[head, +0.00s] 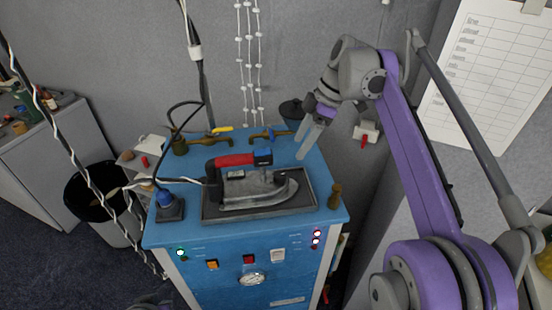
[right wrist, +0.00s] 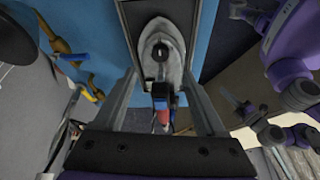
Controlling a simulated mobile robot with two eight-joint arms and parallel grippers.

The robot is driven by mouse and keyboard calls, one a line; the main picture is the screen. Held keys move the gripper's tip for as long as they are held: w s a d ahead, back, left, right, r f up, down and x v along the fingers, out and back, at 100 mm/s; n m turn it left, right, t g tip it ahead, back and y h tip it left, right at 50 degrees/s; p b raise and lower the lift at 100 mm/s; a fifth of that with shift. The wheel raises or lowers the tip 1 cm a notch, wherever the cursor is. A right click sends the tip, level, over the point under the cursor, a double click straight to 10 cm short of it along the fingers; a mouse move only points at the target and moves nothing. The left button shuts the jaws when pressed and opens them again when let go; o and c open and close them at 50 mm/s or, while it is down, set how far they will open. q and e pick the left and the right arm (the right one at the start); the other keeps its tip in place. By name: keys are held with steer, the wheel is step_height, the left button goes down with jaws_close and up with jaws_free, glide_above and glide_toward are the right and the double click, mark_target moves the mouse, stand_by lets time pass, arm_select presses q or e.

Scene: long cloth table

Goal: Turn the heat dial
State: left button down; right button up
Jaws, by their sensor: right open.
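A steam iron (head: 258,190) with a red and black handle lies on a dark pad on top of the blue steam station (head: 265,237). In the right wrist view the iron (right wrist: 160,35) shows from above, with a round dark knob (right wrist: 160,51) on its body that looks like the heat dial. The head view does not show this knob clearly. My right gripper (head: 308,140) is open and empty, above the back right of the station, apart from the iron. In its own view the iron appears between the fingers (right wrist: 161,78). A possible left gripper (right wrist: 243,106) shows small and unclear.
A blue knob on a small box (head: 169,207) stands left of the iron. Cables hang at the left beside a black bin (head: 90,190).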

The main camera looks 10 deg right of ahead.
mark_target(280, 174)
arm_select(q)
steer(key=shift+s+a+f+b, duration=0.15)
steer(key=shift+s+f+b, duration=0.35)
steer(key=shift+s+f, duration=0.2)
arm_select(e)
steer(key=x, duration=1)
steer(key=shift+a+f, duration=0.2)
steer(key=shift+a, duration=0.25)
arm_select(q)
steer(key=shift+w, duration=0.1)
arm_select(e)
jaws_close()
